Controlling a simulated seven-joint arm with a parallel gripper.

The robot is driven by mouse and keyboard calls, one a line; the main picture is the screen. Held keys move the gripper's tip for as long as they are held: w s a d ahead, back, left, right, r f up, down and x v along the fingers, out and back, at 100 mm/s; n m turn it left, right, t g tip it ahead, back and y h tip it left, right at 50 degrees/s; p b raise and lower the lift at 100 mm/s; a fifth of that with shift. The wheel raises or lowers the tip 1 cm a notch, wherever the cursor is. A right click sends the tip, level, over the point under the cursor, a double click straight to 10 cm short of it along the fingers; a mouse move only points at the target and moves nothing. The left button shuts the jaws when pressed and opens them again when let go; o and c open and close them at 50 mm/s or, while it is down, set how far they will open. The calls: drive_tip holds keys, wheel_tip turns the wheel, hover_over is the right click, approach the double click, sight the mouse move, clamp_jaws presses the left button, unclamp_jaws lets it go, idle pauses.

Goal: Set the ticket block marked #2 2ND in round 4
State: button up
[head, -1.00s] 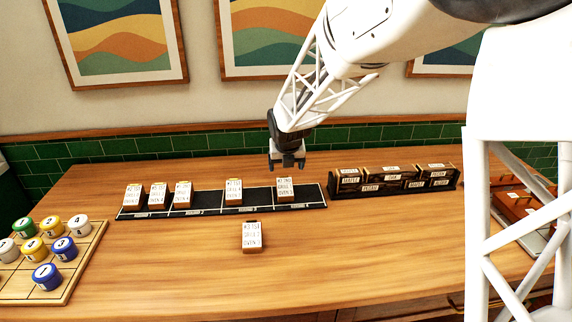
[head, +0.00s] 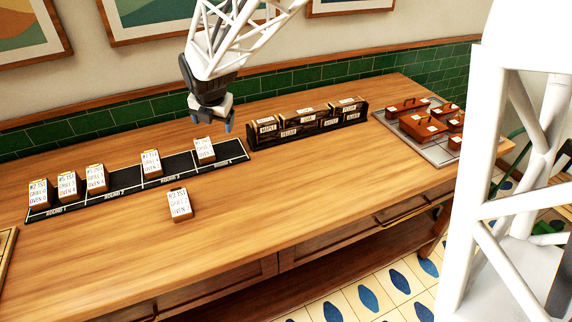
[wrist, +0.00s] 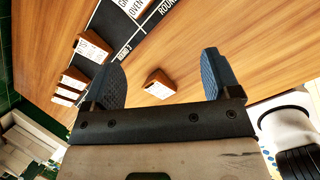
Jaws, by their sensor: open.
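A loose ticket block (head: 180,205), wooden with a white label, lies on the table in front of the long black strip (head: 128,184). Its label seems to start with #2, but I cannot read the line surely. In the wrist view this block (wrist: 160,83) shows between the fingers, well below them. Round 4, at the strip's right end, holds a ticket block (head: 204,150). Round 3 holds another block (head: 151,162).
Three more blocks stand at the strip's left, one being the round 2 block (head: 96,178). A dark rack of labelled boxes (head: 308,122) stands right of the strip. Reddish-brown boxes with handles (head: 422,127) sit on a grey tray farther right.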

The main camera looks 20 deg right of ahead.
drive_tip(key=s+d+r+m, duration=0.1)
drive_tip(key=s+d+m, duration=0.1)
drive_tip(key=s+m, duration=0.7)
drive_tip(key=s+d+r+m+g, duration=0.1)
drive_tip(key=s+d+r+m, duration=0.1)
drive_tip(key=s+m, duration=0.8)
drive_tip(key=s+d+r+m, duration=0.1)
drive_tip(key=s+d+m, duration=0.2)
drive_tip(key=s+m, duration=0.7)
drive_tip(key=s, duration=0.5)
drive_tip(key=shift+s+r+g, duration=0.25)
drive_tip(key=shift+s+g, duration=0.05)
drive_tip(key=shift+s, duration=0.05)
drive_tip(key=shift+o, duration=0.4)
